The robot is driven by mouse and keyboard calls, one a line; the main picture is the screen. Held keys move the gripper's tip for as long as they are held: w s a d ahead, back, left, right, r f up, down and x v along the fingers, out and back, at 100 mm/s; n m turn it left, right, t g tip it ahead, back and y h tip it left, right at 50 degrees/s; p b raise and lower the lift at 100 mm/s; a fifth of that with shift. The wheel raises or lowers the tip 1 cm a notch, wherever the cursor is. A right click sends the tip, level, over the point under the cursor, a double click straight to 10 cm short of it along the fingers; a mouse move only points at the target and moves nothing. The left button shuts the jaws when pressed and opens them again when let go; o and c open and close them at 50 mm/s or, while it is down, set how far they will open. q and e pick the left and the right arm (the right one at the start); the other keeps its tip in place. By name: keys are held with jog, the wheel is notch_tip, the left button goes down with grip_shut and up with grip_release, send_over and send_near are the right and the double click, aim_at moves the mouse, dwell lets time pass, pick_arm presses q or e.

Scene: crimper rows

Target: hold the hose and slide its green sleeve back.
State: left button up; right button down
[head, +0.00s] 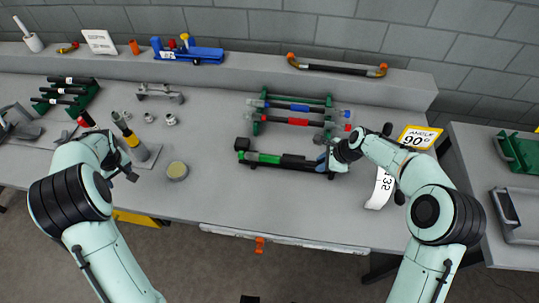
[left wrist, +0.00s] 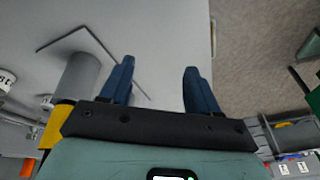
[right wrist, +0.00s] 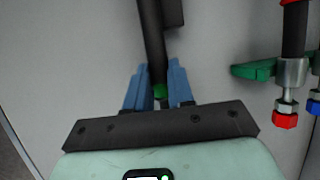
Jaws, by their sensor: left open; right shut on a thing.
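My right gripper (head: 326,160) is shut on the near right end of the black hose (right wrist: 152,40), which runs away from its blue fingers in the right wrist view. A small bit of green (right wrist: 159,91) shows between those fingers. In the head view a longer green length (head: 264,158) lies left of a black block (head: 297,162), in line with the gripper. I cannot tell which green part is the sleeve. My left gripper (head: 128,174) is open and empty at the left, well apart from the hose. Its spread fingers show in the left wrist view (left wrist: 158,65).
Behind the hose, a green rack (head: 258,125) holds hoses with blue and red sleeves. An angle sign (head: 418,138) stands right. The bench's front middle is clear.

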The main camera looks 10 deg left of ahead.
pick_arm(q)
jog(key=w+d+r+n+h, duration=0.1)
jog(key=w+d, duration=0.8)
jog(key=d, duration=0.2)
jog(key=n+h, duration=0.2)
jog(key=n, duration=0.3)
send_near(268, 156)
jog(key=f, duration=0.9)
jog(key=shift+w+a+f, duration=0.2)
jog(key=shift+w+f, duration=0.05)
jog(key=c, duration=1.1)
jog(key=shift+o, duration=0.2)
